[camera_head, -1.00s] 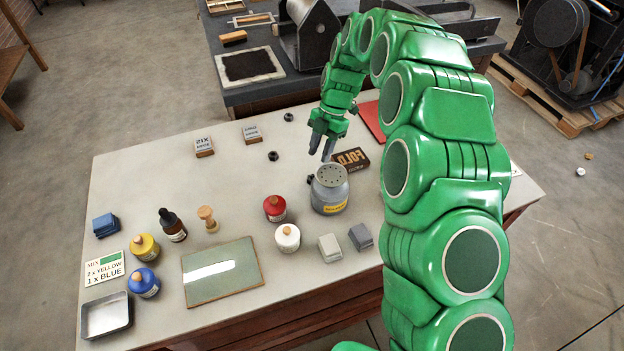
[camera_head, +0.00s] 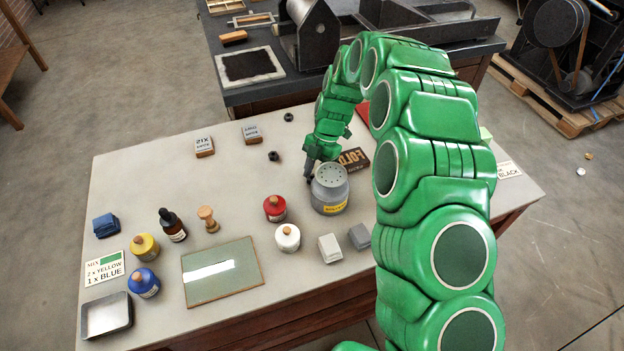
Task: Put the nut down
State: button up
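Two small dark nuts lie apart on the pale table: one nut (camera_head: 288,117) near its back edge, another nut (camera_head: 273,156) a little closer. My gripper (camera_head: 309,172) points down just left of the grey can with a perforated top (camera_head: 330,190), close to the tabletop. Its dark fingers are small and partly hidden by my own green wrist. I cannot tell whether they are open or shut, whether a nut is between them, or whether they touch the can.
A dark block with raised letters (camera_head: 353,160) lies behind the can. A red bottle (camera_head: 275,208) and a white bottle (camera_head: 288,237) stand in front of my gripper. The table (camera_head: 235,180) is clear to its left.

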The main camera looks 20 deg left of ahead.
grip_shut()
jog(key=shift+r, duration=0.1)
